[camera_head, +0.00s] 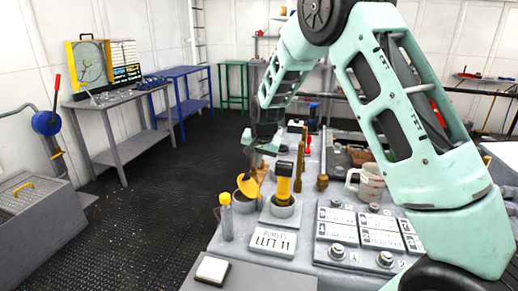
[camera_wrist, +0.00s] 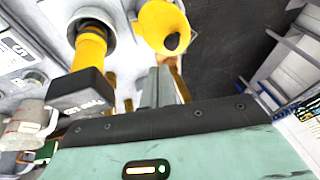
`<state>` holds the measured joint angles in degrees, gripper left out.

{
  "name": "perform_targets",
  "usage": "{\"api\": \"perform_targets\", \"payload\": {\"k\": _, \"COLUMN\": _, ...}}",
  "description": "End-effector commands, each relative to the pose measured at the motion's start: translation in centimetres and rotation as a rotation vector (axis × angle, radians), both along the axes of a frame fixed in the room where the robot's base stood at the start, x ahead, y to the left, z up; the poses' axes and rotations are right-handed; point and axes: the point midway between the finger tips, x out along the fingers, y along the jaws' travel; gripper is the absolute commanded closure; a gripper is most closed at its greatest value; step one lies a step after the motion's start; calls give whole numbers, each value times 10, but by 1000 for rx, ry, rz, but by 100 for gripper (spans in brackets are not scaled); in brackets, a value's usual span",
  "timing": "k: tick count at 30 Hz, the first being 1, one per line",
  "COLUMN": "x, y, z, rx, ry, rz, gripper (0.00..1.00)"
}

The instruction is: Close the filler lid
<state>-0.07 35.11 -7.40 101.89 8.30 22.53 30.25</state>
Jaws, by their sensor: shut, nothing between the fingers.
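The yellow filler lid (camera_head: 249,187) stands tilted up at the grey filler neck (camera_head: 243,203), and part of the dark opening shows behind it. In the wrist view the lid (camera_wrist: 160,22) is a yellow disc with a dark knob, just beyond my fingertips. My gripper (camera_head: 262,150) is above and slightly behind the lid in the head view. In the wrist view my gripper (camera_wrist: 160,82) has its fingers together, with nothing held. I cannot tell whether a fingertip touches the lid.
A yellow post with a black top (camera_head: 283,183) stands in a grey cup right of the lid. A yellow-capped bottle (camera_head: 226,218) and a lettered sign (camera_head: 272,242) are in front. Brass rods (camera_head: 300,160) and a mug (camera_head: 368,183) stand further right. Open floor lies left.

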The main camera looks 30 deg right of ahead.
Motion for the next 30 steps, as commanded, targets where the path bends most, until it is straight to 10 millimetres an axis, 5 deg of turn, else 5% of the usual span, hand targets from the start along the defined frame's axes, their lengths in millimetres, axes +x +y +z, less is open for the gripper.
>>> {"api": "perform_targets", "payload": {"k": 9, "x": 15, "y": 15, "z": -31, "rx": -1, "ry": -1, "rz": 0, "gripper": 100}}
{"api": "perform_targets", "payload": {"k": 30, "x": 19, "y": 19, "z": -34, "rx": 0, "ry": 0, "rz": 0, "gripper": 100}}
